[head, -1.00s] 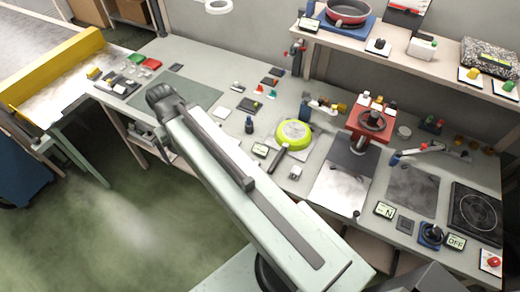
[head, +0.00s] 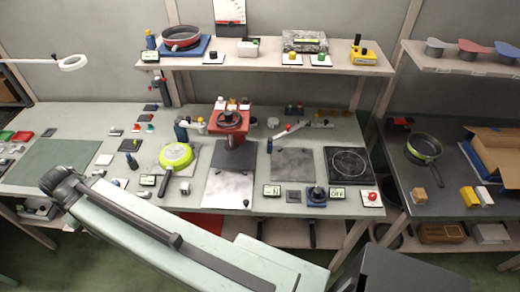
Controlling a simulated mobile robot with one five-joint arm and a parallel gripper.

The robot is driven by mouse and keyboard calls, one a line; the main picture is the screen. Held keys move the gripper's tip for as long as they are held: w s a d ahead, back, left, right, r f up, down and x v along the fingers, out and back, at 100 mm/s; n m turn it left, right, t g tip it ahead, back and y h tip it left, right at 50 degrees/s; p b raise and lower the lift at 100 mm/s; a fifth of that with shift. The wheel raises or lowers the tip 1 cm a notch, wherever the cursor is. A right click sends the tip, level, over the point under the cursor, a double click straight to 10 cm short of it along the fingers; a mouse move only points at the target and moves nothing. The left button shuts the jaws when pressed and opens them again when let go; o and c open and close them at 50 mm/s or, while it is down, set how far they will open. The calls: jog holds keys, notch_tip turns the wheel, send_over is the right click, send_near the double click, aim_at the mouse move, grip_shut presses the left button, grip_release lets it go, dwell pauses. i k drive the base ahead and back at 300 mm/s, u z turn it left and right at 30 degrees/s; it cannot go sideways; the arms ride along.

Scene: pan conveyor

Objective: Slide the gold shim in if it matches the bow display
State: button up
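My arm crosses the lower left of the head view, and I cannot make out a gripper or fingertips on it. Small displays stand on the bench: one (head: 147,180) by the upturned yellow-green pan (head: 175,157), one (head: 272,190) front centre, and one (head: 337,193) that seems to read OFF. Another display (head: 150,56) is on the shelf. Their other text is too small to read, so I cannot tell which is the bow display. I cannot pick out a gold shim with certainty.
A red press (head: 229,120) stands mid-bench, with a dark hotplate (head: 348,165) to its right. The shelf (head: 262,68) above holds a red pan (head: 182,38). A right-hand bench (head: 440,200) carries a dark pan (head: 424,148), small blocks and an open cardboard box (head: 495,155).

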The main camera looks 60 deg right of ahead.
aim_at(232, 105)
jog(key=z, duration=0.05)
jog(key=k, duration=0.35)
jog(key=z, duration=4.1)
jog(key=k, duration=2.2)
jog(key=u, duration=1.5)
jog(key=i, duration=1.05)
jog(key=z, duration=0.1)
